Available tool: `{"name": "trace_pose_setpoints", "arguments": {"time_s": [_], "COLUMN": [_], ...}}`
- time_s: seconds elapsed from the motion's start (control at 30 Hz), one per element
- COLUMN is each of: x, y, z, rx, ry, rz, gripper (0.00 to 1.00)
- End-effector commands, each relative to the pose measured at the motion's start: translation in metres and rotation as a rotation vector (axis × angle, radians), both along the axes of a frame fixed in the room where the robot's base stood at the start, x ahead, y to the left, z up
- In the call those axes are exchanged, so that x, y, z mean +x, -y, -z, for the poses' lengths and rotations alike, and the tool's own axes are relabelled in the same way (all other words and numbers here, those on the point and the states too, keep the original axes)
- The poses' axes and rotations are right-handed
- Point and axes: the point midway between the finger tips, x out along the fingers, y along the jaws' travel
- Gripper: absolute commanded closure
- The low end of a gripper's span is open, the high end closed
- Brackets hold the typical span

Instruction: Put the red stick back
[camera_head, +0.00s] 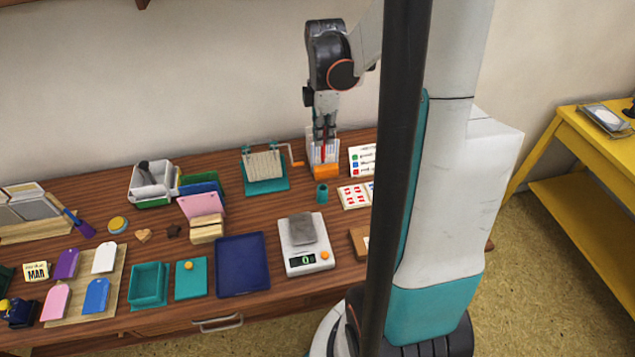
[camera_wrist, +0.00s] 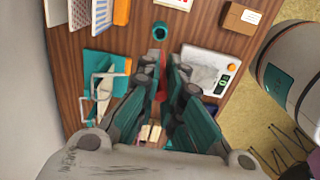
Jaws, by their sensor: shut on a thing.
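The red stick (camera_head: 324,149) is held in my gripper (camera_head: 324,134), which is shut on it above the back of the table. In the head view the stick hangs roughly upright in front of the white, orange-based holder (camera_head: 327,172). In the wrist view the red stick (camera_wrist: 162,84) shows as a thin strip between the fingers of my gripper (camera_wrist: 165,72), which hide part of it. A small teal cup (camera_head: 322,193) stands in front of the holder. The cup also shows in the wrist view (camera_wrist: 160,31), apart from the fingers; I cannot make out anything in it.
A teal rack with an orange crank (camera_head: 264,170) stands left of the holder. A card with coloured dots (camera_head: 362,158) and a red-marked sheet (camera_head: 354,196) lie right. A scale (camera_head: 306,258) with a grey block is nearer. My own column blocks the table's right part.

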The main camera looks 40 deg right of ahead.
Motion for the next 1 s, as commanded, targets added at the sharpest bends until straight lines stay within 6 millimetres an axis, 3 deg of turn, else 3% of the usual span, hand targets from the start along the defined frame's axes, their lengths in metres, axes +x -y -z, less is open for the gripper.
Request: {"name": "trace_pose_setpoints", "arguments": {"time_s": [0.03,0.1,0.4,0.73,1.0], "x": [0.0,0.001,0.001,0.0,0.001], "y": [0.0,0.0,0.0,0.0,0.0], "z": [0.018,0.036,0.103,0.127,0.162], "rx": [0.0,0.0,0.0,0.0,0.0], "ry": [0.0,0.0,0.0,0.0,0.0], "rz": [-0.001,-0.001,-0.002,-0.003,-0.003], "gripper": [1.0,1.0,1.0,1.0,1.0]}}
